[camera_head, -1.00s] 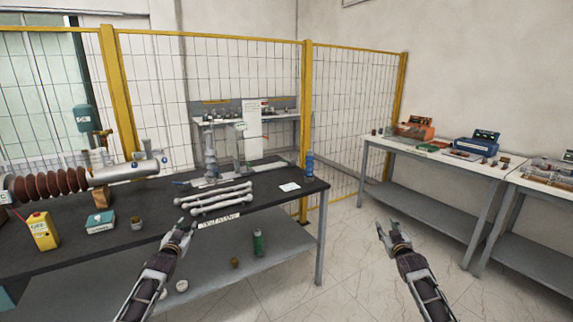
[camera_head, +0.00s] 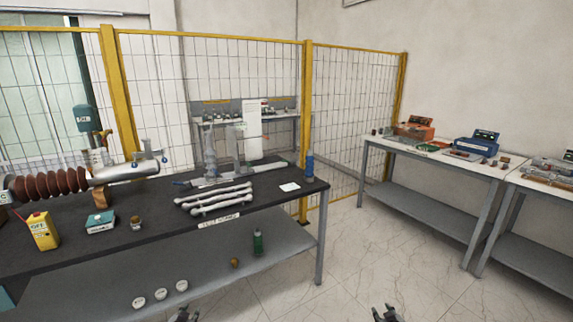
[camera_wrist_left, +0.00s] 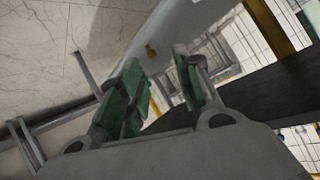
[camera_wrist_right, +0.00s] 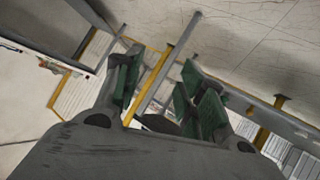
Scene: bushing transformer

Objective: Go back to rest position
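My left gripper (camera_head: 184,314) shows only its tip at the bottom edge of the head view, in front of the dark workbench. In the left wrist view its green-padded fingers (camera_wrist_left: 160,88) are apart with nothing between them. My right gripper (camera_head: 385,314) shows its tip at the bottom edge of the head view, over the tiled floor. In the right wrist view its green-padded fingers (camera_wrist_right: 160,92) are apart and empty. Both arms behind the grippers are out of the head view.
The dark workbench (camera_head: 270,192) at left holds a ribbed brown bushing (camera_head: 50,185), grey rods (camera_head: 215,198), a yellow can (camera_head: 42,230) and a blue bottle (camera_head: 309,165). Its lower shelf (camera_head: 205,268) holds a green bottle (camera_head: 258,242). Grey tables (camera_head: 420,155) stand at right. The floor between is clear.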

